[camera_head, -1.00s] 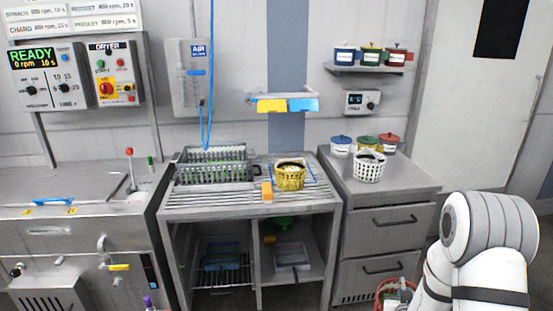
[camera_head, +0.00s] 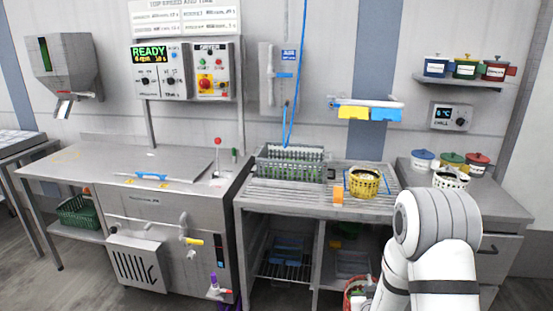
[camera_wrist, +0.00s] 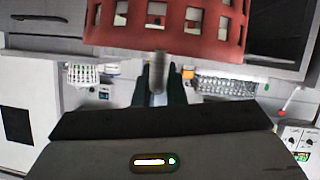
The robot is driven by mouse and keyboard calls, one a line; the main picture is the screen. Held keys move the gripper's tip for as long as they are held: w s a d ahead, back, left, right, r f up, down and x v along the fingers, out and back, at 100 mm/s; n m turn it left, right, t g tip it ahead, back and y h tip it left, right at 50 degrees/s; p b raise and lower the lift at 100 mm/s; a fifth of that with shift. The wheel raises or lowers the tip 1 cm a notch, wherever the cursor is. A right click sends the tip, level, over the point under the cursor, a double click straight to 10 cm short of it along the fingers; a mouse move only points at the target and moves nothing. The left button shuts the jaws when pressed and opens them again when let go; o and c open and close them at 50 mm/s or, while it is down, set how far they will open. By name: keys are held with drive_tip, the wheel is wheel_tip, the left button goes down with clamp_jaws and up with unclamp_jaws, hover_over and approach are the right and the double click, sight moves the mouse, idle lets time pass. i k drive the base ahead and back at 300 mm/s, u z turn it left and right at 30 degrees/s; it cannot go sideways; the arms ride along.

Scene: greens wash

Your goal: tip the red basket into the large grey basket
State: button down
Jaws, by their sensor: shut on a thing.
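The red basket (camera_wrist: 165,25) fills the top middle of the wrist view. My gripper (camera_wrist: 160,78) is shut on a short grey grip at its side. In the head view the red basket (camera_head: 353,293) shows only in part at the bottom, mostly hidden by my white arm; my gripper is not clear there. The large grey basket (camera_head: 290,165) stands on the slatted drain table, with something green inside. It also shows in the wrist view (camera_wrist: 225,86), beyond and apart from the red basket.
A yellow basket (camera_head: 364,182) and an orange block (camera_head: 338,195) stand right of the grey basket on the drain table (camera_head: 270,197). A white basket (camera_head: 450,180) stands on the counter at right. A shelf with blue and yellow items (camera_head: 365,105) hangs above. The washer (camera_head: 150,205) is at left.

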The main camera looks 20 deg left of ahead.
sight(299, 171)
drive_tip(key=u, duration=0.7)
drive_tip(key=k, duration=0.4)
drive_tip(key=u, duration=0.25)
drive_tip(key=i, duration=1.5)
drive_tip(key=z, duration=0.4)
